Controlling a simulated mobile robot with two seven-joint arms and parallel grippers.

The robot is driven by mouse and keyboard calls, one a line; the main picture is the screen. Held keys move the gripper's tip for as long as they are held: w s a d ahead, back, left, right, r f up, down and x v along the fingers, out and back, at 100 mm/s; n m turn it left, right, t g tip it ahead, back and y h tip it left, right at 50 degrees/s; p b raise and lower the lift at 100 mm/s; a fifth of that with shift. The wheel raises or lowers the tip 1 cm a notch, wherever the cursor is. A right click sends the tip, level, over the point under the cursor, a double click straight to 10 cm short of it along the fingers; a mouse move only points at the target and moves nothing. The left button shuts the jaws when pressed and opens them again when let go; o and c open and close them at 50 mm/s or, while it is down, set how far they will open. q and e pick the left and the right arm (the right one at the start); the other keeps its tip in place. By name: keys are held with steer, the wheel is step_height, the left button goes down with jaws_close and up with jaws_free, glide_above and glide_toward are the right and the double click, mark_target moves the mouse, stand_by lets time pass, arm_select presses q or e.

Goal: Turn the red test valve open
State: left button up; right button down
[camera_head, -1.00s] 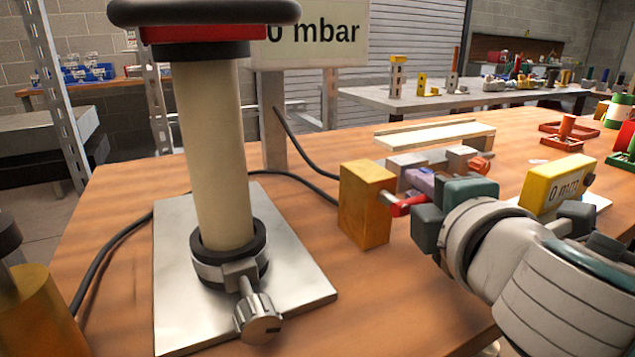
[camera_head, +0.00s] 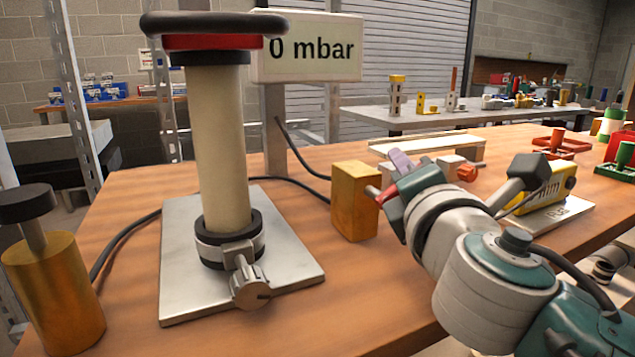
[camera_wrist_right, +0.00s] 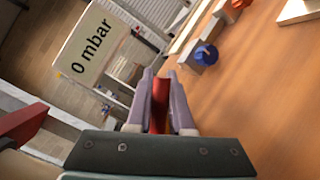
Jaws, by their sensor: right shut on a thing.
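The red test valve handle (camera_head: 387,194) sits at the right side of a brass block (camera_head: 354,205) on the wooden bench. My right gripper (camera_head: 392,180) is shut on this handle, with one purple finger standing up at a tilt beside it. In the right wrist view the red handle (camera_wrist_right: 160,95) lies between the two purple fingers of the right gripper (camera_wrist_right: 162,85). The gripper hides part of the handle, so its exact angle is hard to tell. A display sign (camera_head: 315,47) reads 0 mbar. My left gripper is not in view.
A cream column (camera_head: 221,145) with a black and red top stands on a metal plate (camera_head: 180,285), left of the valve. A brass cylinder (camera_head: 55,290) stands at the far left. A yellow gauge (camera_head: 560,180) is right of my arm. Black cables cross the bench.

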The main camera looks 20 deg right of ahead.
steer(key=shift+s+a+r+n+t+y+b, duration=0.1)
steer(key=shift+a+r+n+t+y+b, duration=0.6)
steer(key=shift+n, duration=1.6)
steer(key=shift+a+r+n+t+y+b, duration=0.45)
steer(key=shift+a+n+t, duration=0.4)
steer(key=shift+n, duration=1.45)
steer(key=shift+s+a+r+n+t+y+b, duration=0.1)
steer(key=shift+a+r+n+t+y+b, duration=0.6)
steer(key=shift+n, duration=1.6)
steer(key=shift+d+f+t, duration=0.15)
steer(key=shift+f+t, duration=0.1)
steer(key=c, duration=0.8)
jaws_free()
